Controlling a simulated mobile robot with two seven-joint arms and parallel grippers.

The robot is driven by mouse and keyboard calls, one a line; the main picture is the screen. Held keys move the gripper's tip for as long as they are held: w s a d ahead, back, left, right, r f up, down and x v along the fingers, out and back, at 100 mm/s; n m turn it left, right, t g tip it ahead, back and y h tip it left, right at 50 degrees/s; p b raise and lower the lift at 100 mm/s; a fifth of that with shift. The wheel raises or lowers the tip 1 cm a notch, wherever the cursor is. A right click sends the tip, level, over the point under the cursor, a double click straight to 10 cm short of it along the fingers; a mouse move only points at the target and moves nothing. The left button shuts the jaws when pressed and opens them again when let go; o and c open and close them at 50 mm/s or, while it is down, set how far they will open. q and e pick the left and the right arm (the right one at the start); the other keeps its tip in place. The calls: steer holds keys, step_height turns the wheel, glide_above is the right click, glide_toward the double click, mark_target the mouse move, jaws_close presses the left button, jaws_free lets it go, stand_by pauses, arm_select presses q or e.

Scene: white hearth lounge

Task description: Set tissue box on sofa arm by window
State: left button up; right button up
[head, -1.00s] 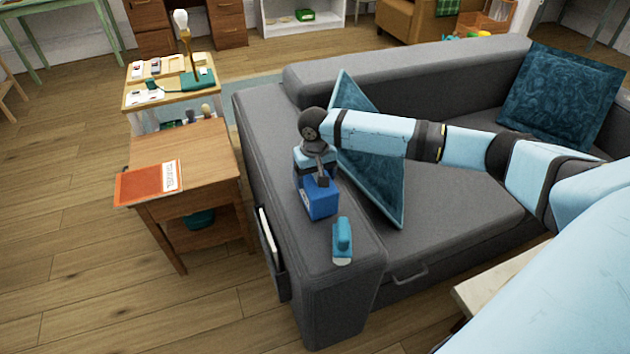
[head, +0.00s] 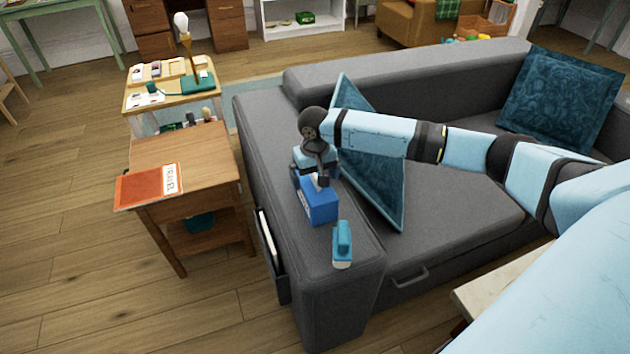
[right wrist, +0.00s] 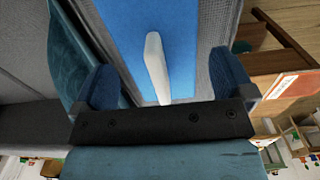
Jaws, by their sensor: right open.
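The tissue box (head: 320,206) is a blue box resting on the grey sofa arm (head: 335,300), towards its front end. In the right wrist view, its blue top (right wrist: 150,25) carries an upright white tissue (right wrist: 156,65). My right gripper (head: 318,178) is at the box's far end, close above it. Its open fingers (right wrist: 163,85) stand apart, one to each side of the tissue. I cannot tell whether they touch the box. The gripper partly hides the box in the head view. My left gripper is not in view.
A teal item with a pale base (head: 342,246) lies just in front of the box on the arm. A teal cushion (head: 372,160) leans beside my right arm. A wooden side table (head: 190,150) with an orange book (head: 148,186) stands left of the sofa.

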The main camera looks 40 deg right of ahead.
step_height(320, 180, up, 10)
steer(key=shift+f+p, duration=0.1)
steer(key=shift+p, duration=0.8)
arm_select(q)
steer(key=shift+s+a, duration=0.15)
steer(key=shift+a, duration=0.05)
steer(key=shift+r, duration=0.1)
